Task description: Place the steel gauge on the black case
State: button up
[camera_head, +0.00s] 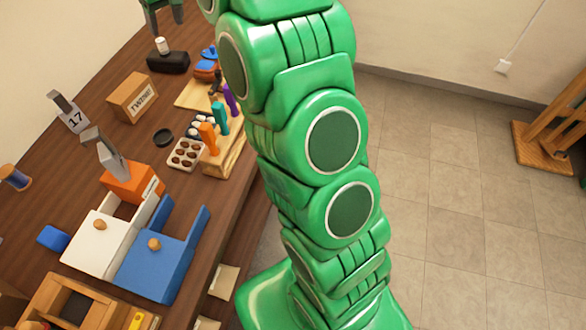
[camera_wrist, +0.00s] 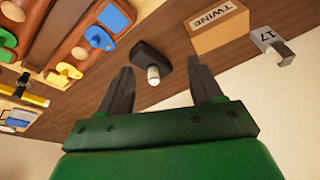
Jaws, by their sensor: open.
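The black case (camera_head: 168,63) lies near the far end of the wooden bench, and it also shows in the wrist view (camera_wrist: 146,53). A small pale metallic cylinder, which looks like the steel gauge (camera_head: 162,46), stands upright on it. In the wrist view the gauge (camera_wrist: 153,75) overlaps the case and nothing is gripping it. My gripper (camera_head: 166,22) is open at the top of the head view, just beyond the case and gauge. In the wrist view my gripper's fingers (camera_wrist: 161,63) are spread apart, with the gauge in the gap between them and clear space on both sides.
A cardboard twine box (camera_head: 132,97) and a number 17 stand (camera_head: 69,112) are left of the case.

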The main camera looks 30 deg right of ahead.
jog(key=s+d+r+m+g, duration=0.1)
jog(key=s+d, duration=0.1)
jog(key=s, duration=1.1)
jog(key=s+d+r+g, duration=0.1)
jog(key=s+r, duration=0.1)
jog(key=s, duration=1)
jog(key=s+d+f+m+g, duration=0.1)
jog(key=s+d+f, duration=0.1)
jog(key=s, duration=1.2)
jog(key=s+d+f+m+g+h, duration=0.1)
jog(key=s+d+f, duration=0.1)
jog(key=s, duration=1.2)
jog(key=shift+s+f+m+h, duration=0.15)
jog(key=shift+f+m+h, duration=0.15)
jog(key=shift+f, duration=0.4)
